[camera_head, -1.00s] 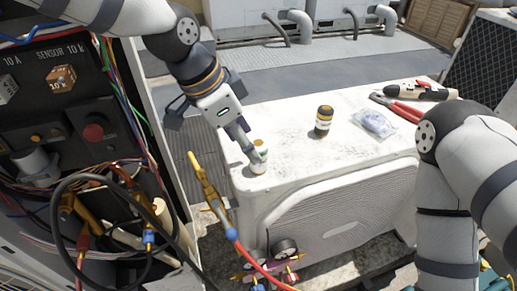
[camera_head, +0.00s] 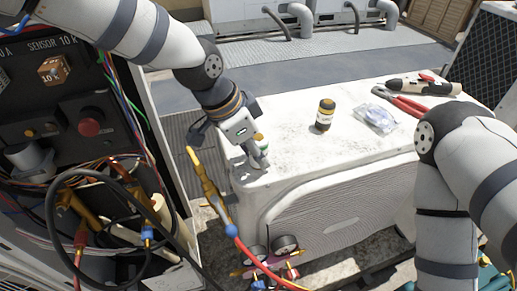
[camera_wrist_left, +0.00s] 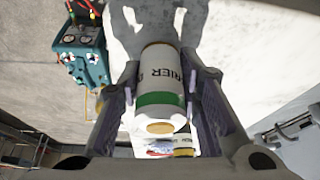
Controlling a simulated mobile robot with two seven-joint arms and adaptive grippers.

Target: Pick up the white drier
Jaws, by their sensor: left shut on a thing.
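The white drier (camera_wrist_left: 160,75) is a small white canister with a green band and dark lettering, partly readable as "RIER". It lies between the two fingers of my left gripper (camera_wrist_left: 160,95), which is shut on it. In the head view, the left gripper (camera_head: 256,153) is at the near left corner of the white condenser's top, with the drier (camera_head: 261,141) partly hidden by its fingers. I cannot tell whether the drier touches the top. My right gripper is out of view; only its arm shows at the right.
An open electrical box (camera_head: 90,120) with wires is at the left. A yellow hose fitting (camera_head: 208,180) rises close to the left gripper.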

